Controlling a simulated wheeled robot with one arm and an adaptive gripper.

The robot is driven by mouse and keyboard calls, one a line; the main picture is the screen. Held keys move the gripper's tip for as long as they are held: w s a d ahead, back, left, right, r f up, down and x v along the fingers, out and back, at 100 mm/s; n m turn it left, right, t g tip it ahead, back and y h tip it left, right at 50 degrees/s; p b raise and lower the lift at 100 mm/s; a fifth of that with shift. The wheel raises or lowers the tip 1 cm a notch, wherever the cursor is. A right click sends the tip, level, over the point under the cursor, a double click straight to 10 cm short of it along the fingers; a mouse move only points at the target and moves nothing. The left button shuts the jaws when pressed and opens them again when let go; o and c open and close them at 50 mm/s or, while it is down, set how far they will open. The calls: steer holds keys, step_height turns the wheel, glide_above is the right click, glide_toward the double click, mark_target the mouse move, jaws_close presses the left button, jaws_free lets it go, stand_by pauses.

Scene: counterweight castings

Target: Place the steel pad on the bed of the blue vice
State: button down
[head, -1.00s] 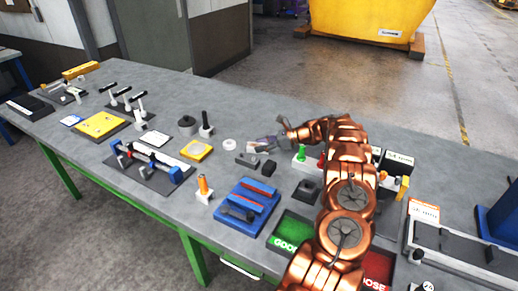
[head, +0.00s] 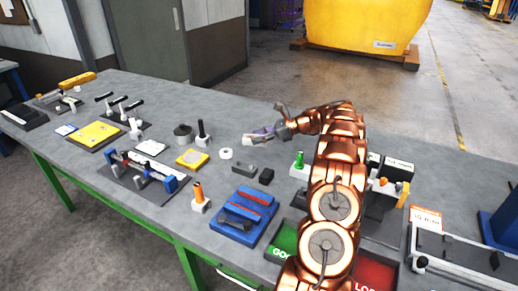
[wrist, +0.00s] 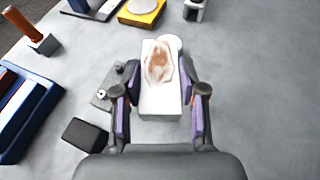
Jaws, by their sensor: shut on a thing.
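The steel pad is a pale, shiny block (wrist: 158,100) with a copper-coloured reflection on its top. It sits between the purple-lined fingers of my gripper (wrist: 160,118) in the wrist view, and the fingers are shut on it.
A grey block (head: 244,168), a black block (head: 266,176) and a white ring (head: 225,154) lie between gripper and vice. An orange-handled tool (head: 198,194) stands left of the vice. A green tray (head: 284,240) lies to its right. Bench right of the gripper in the wrist view is clear.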

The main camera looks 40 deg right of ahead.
steer(key=shift+r, duration=1.1)
steer(key=shift+r, duration=0.1)
